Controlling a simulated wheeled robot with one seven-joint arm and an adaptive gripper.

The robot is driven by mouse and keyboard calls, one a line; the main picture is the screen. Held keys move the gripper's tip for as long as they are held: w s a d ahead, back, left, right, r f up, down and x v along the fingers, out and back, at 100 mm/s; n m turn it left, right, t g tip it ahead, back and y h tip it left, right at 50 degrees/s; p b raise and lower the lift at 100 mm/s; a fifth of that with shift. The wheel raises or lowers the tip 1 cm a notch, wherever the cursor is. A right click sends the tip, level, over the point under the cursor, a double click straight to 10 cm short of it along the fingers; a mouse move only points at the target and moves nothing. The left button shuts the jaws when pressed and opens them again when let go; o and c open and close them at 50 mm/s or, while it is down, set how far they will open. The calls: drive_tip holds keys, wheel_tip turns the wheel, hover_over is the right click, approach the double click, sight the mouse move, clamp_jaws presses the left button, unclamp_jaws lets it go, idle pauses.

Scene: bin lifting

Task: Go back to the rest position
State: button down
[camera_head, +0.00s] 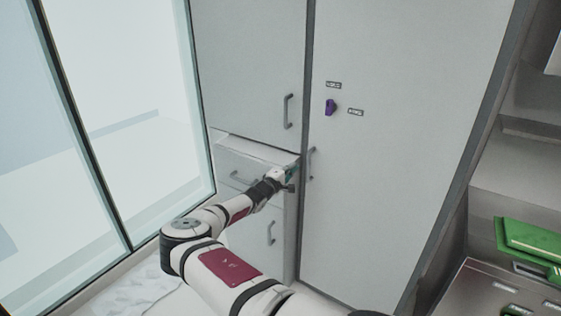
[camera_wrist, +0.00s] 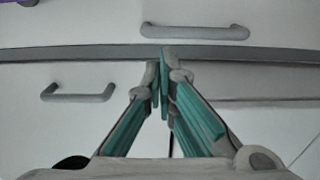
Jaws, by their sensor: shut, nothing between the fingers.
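My gripper (camera_wrist: 160,82) shows in the wrist view with its green-lined fingers together and nothing between them. In the head view my arm reaches forward from the bottom, and my gripper (camera_head: 290,176) is in front of the grey cabinet, near the drawer section's right edge. The drawer (camera_head: 252,178) just beside it has a bar handle. Whether the gripper touches the cabinet cannot be told. In the wrist view two bar handles (camera_wrist: 195,32) and (camera_wrist: 78,93) show beyond the fingers, on either side of a dark gap.
A tall cabinet door (camera_head: 410,120) with a purple knob (camera_head: 330,107) and small labels stands to the right. A glass panel (camera_head: 140,110) is on the left. A counter (camera_head: 490,290) with green items (camera_head: 528,240) is at the right.

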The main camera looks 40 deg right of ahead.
drive_tip(key=s+a+r+m+g+y+b, duration=0.15)
drive_tip(key=s+r+m+g+y, duration=0.35)
drive_tip(key=s+r+m, duration=0.5)
drive_tip(key=s+a+r+n+t+y, duration=0.1)
drive_tip(key=s+a+r+y, duration=0.25)
drive_tip(key=a, duration=0.65)
drive_tip(key=s+a+r+t+y+b, duration=0.1)
drive_tip(key=s+a+r+y, duration=0.3)
drive_tip(key=a, duration=0.6)
drive_tip(key=s+a+r+n+t+y, duration=0.15)
drive_tip(key=s+a+r, duration=0.3)
drive_tip(key=a, duration=0.45)
drive_tip(key=s+a+r+n+t+y, duration=0.1)
drive_tip(key=s+a+r+n, duration=0.1)
drive_tip(key=s+a, duration=0.4)
drive_tip(key=s+a+r+n+t+y+b, duration=0.1)
drive_tip(key=s+a+r+n+y, duration=0.1)
drive_tip(key=s+a, duration=0.5)
drive_tip(key=shift+a+r, duration=0.25)
drive_tip(key=shift+a, duration=1)
drive_tip(key=shift+n+t, duration=0.25)
